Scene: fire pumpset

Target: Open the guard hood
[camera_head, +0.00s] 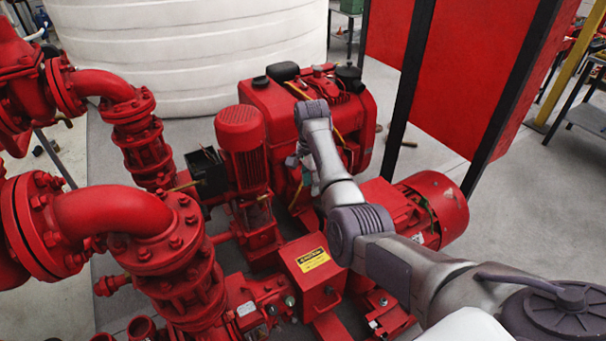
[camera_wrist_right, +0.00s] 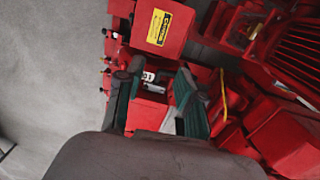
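The guard hood (camera_head: 300,248) is a red box with a yellow caution label (camera_head: 313,260), low in the middle of the head view. It looks lowered, and a small handle (camera_head: 333,300) shows on its front. In the right wrist view the hood (camera_wrist_right: 170,50) is at the top, beyond the fingertips. My right gripper (camera_wrist_right: 157,88) has its green-padded fingers spread, with nothing held between them. In the head view only a little of the gripper (camera_head: 306,172) shows beside my forearm, behind the hood and apart from it. My left gripper is out of view.
A red vertical motor (camera_head: 241,140) and a red engine block (camera_head: 275,105) stand behind the hood. A red motor (camera_head: 435,207) is at the right. Thick red flanged pipes (camera_head: 115,213) fill the left. A white tank (camera_head: 190,50) and a red panel (camera_head: 465,75) stand behind.

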